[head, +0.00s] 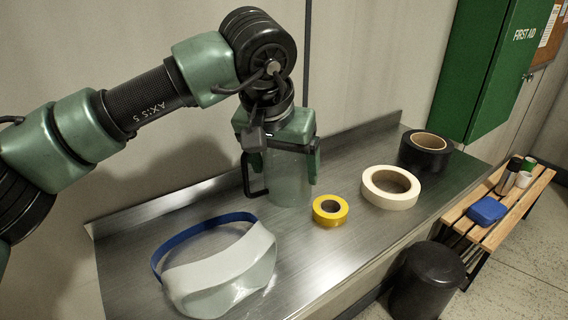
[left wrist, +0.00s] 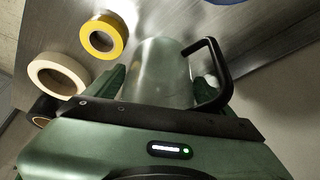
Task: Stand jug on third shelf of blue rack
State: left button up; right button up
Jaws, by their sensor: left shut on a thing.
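The jug (head: 288,186) is a clear, see-through vessel with a black handle, upright at the steel worktop (head: 185,205). My left gripper (head: 287,172) comes down over it from above, shut on its body with a finger on either side. In the left wrist view the jug (left wrist: 158,68) lies between the green fingers, its black handle to the right. I cannot tell whether its base touches the worktop. The blue rack is not in view. My right gripper is not in view.
A face shield (head: 220,270) with a blue band lies at the front left. Yellow tape (head: 342,217), cream tape (head: 366,188) and black tape (head: 413,151) lie to the right. A green first aid cabinet (head: 490,60), a bench (head: 530,193) and a black bin (head: 428,280) are farther right.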

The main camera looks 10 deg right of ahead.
pick_arm(q)
jog(key=shift+s+f, duration=0.1)
jog(key=shift+f, duration=0.1)
jog(key=o, duration=1.3)
jog(key=shift+r, duration=0.15)
